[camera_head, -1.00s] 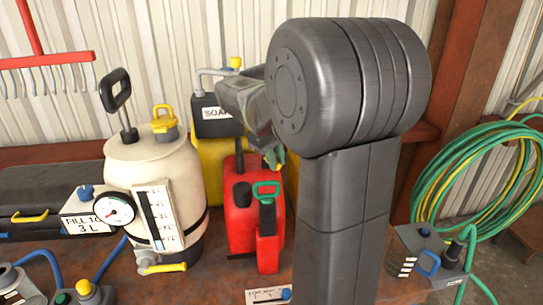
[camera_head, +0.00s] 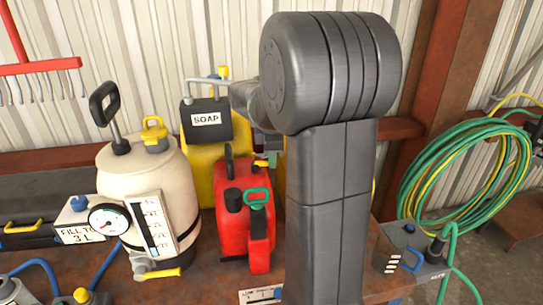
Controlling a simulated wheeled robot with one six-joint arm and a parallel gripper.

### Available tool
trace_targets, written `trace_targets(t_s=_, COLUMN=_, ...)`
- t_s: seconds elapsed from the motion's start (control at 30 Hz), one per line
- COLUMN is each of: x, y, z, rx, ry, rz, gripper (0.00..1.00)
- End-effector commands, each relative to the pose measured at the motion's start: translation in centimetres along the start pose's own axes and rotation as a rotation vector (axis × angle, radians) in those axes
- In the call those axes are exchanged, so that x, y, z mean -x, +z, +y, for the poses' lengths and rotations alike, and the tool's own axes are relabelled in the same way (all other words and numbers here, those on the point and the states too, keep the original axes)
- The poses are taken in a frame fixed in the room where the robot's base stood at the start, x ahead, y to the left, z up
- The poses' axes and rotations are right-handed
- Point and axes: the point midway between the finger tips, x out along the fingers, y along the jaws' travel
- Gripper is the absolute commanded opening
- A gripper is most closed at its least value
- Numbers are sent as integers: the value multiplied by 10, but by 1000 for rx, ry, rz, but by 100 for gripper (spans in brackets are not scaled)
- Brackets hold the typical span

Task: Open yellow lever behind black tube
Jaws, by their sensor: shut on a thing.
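A small yellow lever (camera_head: 262,163) shows just behind the red can, right of the can's upright black tube (camera_head: 229,160). Only its left end is visible. My gripper (camera_head: 269,147) is mostly hidden behind my own large grey arm; a small grey part shows right above the yellow piece. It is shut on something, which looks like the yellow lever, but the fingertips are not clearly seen.
A cream sprayer tank (camera_head: 150,195) with a gauge stands left. A green hose coil (camera_head: 425,190) hangs right.

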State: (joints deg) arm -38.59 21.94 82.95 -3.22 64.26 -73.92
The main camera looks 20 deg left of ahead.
Motion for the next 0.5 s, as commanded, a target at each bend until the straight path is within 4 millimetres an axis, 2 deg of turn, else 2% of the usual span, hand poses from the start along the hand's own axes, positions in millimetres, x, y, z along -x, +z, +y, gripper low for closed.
trace_targets(t_s=0.23, x=1, y=0, z=6, rx=106, ry=3, rz=22, gripper=0)
trace_targets(t_s=0.5, x=0, y=0, z=8, rx=148, ry=2, rz=31, gripper=0)
